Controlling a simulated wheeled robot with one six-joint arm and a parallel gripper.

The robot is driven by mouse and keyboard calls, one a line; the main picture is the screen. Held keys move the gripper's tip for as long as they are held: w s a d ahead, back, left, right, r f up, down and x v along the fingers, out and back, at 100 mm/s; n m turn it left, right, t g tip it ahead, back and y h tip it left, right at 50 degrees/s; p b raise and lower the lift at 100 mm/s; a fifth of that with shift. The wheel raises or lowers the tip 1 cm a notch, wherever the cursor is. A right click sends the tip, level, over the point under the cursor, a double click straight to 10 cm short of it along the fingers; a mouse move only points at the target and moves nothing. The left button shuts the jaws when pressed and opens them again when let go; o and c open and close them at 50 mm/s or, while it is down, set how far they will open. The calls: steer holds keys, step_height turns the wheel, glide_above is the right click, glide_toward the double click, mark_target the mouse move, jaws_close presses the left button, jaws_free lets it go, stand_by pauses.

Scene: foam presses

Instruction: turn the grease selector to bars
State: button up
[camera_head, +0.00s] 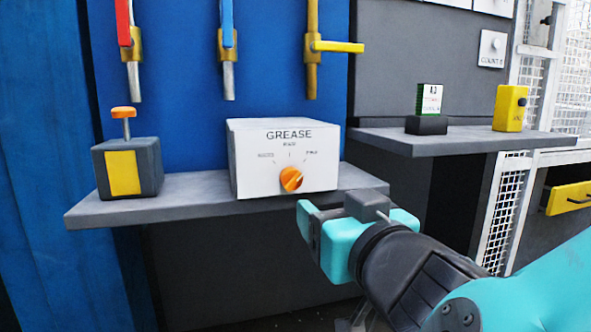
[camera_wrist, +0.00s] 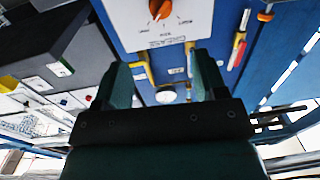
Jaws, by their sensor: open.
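The grease selector is an orange knob (camera_head: 291,179) on the front of a white box (camera_head: 250,178) headed GREASE. Three marks fan out above the knob, with labels too small to read surely. The knob's ridge seems to lean to the upper right, but its exact setting is unclear. My gripper (camera_head: 352,207) is open and empty, below and right of the knob, apart from it. In the wrist view the knob (camera_wrist: 160,9) shows upside down at the top edge, beyond the open fingers (camera_wrist: 161,75) of my gripper.
The box stands on a grey shelf (camera_head: 200,198). A dark block with an orange-topped plunger (camera_head: 126,160) stands at its left. Red, blue and yellow valve handles (camera_head: 226,40) hang above. Another shelf (camera_head: 460,142) at right holds a green-and-white carton (camera_head: 429,98) and a yellow box (camera_head: 509,107).

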mark_target(296, 182)
steer(key=p+x, duration=0.9)
steer(key=x, duration=0.3)
steer(key=shift+w+a, duration=0.2)
steer(key=shift+w, duration=0.05)
steer(key=shift+w+a+f+p, duration=0.1)
steer(key=shift+w+a+p, duration=0.1)
steer(key=shift+w+p, duration=0.3)
steer(key=c, duration=0.9)
